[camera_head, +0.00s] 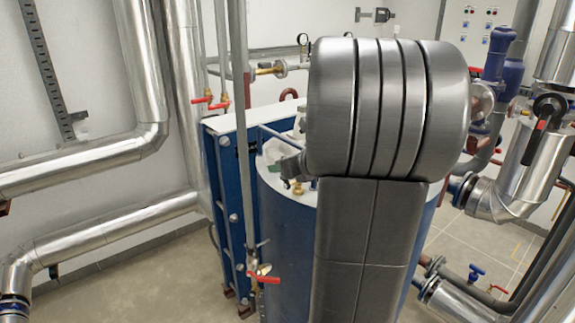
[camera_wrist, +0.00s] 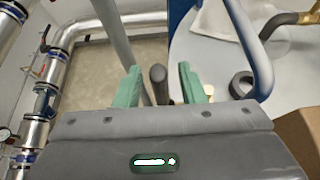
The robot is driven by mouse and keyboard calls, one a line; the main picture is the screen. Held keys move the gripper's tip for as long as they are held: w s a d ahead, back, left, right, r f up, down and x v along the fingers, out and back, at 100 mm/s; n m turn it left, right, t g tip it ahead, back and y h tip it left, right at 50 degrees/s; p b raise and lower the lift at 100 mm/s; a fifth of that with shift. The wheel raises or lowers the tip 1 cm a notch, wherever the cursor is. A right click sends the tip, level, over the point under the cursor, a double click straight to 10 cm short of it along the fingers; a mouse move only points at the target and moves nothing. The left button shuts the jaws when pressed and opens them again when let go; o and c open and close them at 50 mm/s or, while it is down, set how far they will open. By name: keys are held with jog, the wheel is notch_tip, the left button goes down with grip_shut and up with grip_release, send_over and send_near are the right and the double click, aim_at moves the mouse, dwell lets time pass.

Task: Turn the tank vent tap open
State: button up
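In the wrist view my gripper (camera_wrist: 158,76) shows two green fingers, set apart, with a gap on each side of a dark round-ended bar (camera_wrist: 158,86) that shows between them. I cannot tell whether this bar is part of a tap or how far off it is. The blue tank (camera_head: 285,235) stands behind my arm in the head view; its pale top (camera_wrist: 222,68) shows in the wrist view. A red-handled tap (camera_head: 264,279) sits low on a thin upright pipe at the tank's left front. A small brass fitting (camera_head: 297,187) shows at the tank top. I cannot tell which is the vent tap.
A blue rail (camera_wrist: 250,50) crosses above the tank top, near the right finger. A grey pipe (camera_wrist: 113,35) stands beyond the left finger. A dark ring (camera_wrist: 241,86) lies on the tank top. Silver pipes (camera_head: 90,160) line the left wall; the floor (camera_head: 130,280) there is clear.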

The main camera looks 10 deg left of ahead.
jog(key=b+v, duration=0.1)
jog(key=v, duration=1.2)
jog(key=shift+s+d+r, duration=0.25)
jog(key=shift+w+a, duration=0.1)
jog(key=p+x, duration=0.1)
jog(key=x, duration=1.2)
jog(key=shift+w+a+f, duration=0.15)
jog(key=shift+w+f, duration=0.05)
jog(key=shift+f, duration=0.15)
jog(key=shift+s+r, duration=0.1)
